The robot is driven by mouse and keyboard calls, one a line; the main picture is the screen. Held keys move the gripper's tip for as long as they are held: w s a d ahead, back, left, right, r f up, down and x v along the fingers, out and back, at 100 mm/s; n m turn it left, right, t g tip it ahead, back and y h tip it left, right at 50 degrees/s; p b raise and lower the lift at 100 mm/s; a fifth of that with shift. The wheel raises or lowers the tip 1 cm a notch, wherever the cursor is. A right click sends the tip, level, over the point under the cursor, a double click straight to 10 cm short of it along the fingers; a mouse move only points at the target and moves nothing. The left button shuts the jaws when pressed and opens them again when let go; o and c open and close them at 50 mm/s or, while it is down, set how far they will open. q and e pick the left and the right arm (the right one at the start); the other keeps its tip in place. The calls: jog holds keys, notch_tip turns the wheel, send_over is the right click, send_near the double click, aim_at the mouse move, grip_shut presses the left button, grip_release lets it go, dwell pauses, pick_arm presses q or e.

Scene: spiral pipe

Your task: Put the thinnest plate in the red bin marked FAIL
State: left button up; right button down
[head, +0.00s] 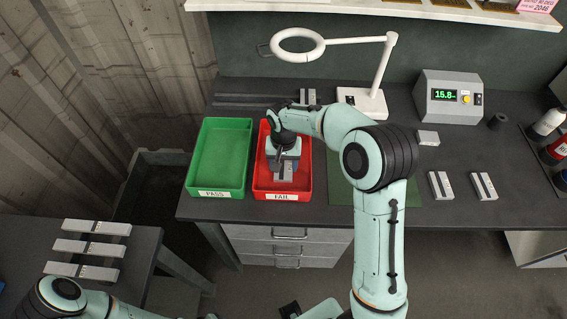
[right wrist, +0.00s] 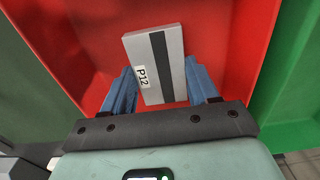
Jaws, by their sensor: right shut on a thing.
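The red bin marked FAIL (head: 308,183) stands on the dark bench, just right of the green bin marked PASS (head: 193,184). My right gripper (head: 285,162) is over the red bin, pointing down into it. In the right wrist view its two blue fingers are shut on a grey plate with a dark stripe and the label P12 (right wrist: 170,60). The plate is inside the red bin's outline, with red bin surface around it; I cannot tell whether it touches the bin floor.
More grey plates lie on the left table (head: 138,262) and right on the bench (head: 440,185). A gauge (head: 447,113) reads about 15.8. A white ring lamp (head: 388,70) stands behind the arm. The green bin is empty.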

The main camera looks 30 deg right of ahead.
aim_at(283, 167)
jog(key=c, duration=0.7)
grip_release()
jog(key=shift+f, duration=0.15)
jog(key=o, duration=0.4)
pick_arm(q)
jog(key=shift+w+r+p, duration=0.55)
jog(key=shift+r+p, duration=0.05)
jog(key=shift+r, duration=0.2)
pick_arm(e)
notch_tip(283, 167, up, 12)
jog(key=shift+r, duration=0.25)
jog(key=shift+f, duration=0.1)
